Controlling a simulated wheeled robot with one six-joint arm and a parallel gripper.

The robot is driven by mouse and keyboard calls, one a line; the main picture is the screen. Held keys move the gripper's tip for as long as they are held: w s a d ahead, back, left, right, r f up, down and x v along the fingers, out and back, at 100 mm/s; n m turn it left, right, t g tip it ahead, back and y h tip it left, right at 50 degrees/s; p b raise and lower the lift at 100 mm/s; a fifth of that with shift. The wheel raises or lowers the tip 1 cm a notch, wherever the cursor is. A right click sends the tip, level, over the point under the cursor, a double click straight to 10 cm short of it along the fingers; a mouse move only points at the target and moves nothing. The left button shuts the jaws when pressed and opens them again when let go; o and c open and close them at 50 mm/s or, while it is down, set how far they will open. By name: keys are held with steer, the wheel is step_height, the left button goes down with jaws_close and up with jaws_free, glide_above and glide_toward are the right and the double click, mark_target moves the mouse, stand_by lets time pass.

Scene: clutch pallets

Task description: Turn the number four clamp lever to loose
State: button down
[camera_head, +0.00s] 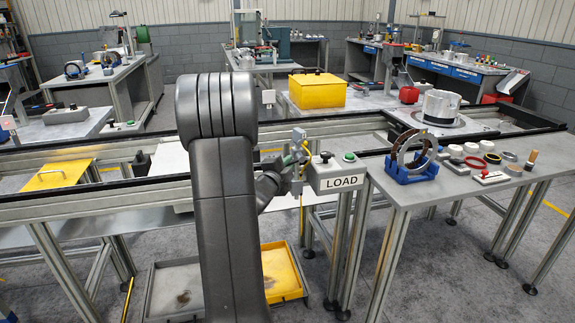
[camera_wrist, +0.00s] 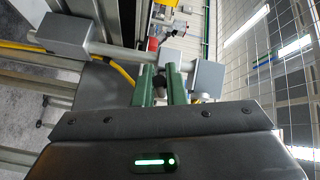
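In the wrist view, the two green fingers of my gripper (camera_wrist: 160,86) point at a light grey bar (camera_wrist: 120,55) that runs between two grey blocks. A small dark part shows between the fingers; I cannot tell whether they grip it. In the head view, my gripper (camera_head: 289,159) is small and partly hidden by my arm, beside the grey LOAD box (camera_head: 335,175). No number or loose mark is readable, so I cannot tell which part is the number four clamp lever.
The LOAD box has a green button (camera_head: 349,157) and a black knob. A grey bench (camera_head: 440,190) on the right holds a blue stand (camera_head: 411,168) with a ring and several small parts. A yellow tray (camera_head: 283,270) lies below. A yellow cable (camera_wrist: 110,65) passes near the bar.

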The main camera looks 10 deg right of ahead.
steer(key=shift+r+m+g, duration=0.25)
steer(key=shift+m+g, duration=0.05)
steer(key=shift+m, duration=0.1)
steer(key=c, duration=1.5)
jaws_free()
steer(key=v, duration=1.4)
steer(key=shift+d+b, duration=0.15)
steer(key=shift+b, duration=0.3)
